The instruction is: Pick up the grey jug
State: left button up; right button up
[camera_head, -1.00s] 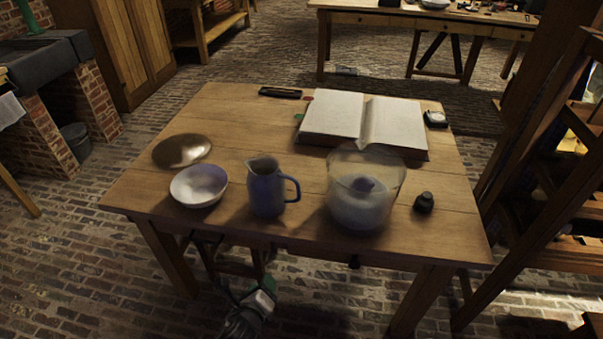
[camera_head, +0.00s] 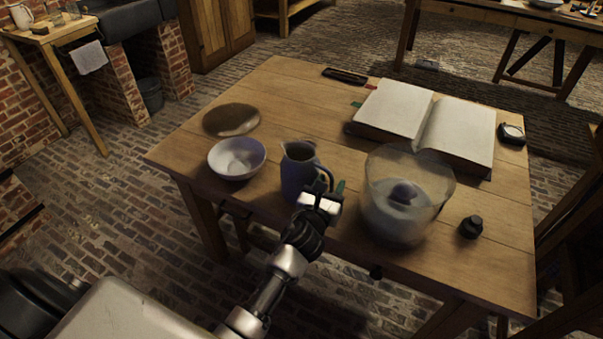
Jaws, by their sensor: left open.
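The grey-blue jug (camera_head: 298,168) stands upright near the front edge of the wooden table, its handle facing right. My left gripper (camera_head: 328,188) is at the jug's right side, close to the handle, and hides part of the handle and the jug's lower right. The gripper is open, with its fingers pointing away from me. I cannot tell whether the fingers touch the handle. My right gripper is not in view.
On the table (camera_head: 290,92), a white bowl (camera_head: 237,159) and a round metal plate (camera_head: 231,119) are left of the jug. A glass jar (camera_head: 408,195) stands close on the right, with a small black weight (camera_head: 471,227) beyond. An open book (camera_head: 430,121) lies behind.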

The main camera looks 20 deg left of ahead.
pick_arm(q)
jog(key=w, duration=0.3)
jog(key=shift+w+f, duration=0.15)
jog(key=shift+w, duration=0.2)
grip_shut()
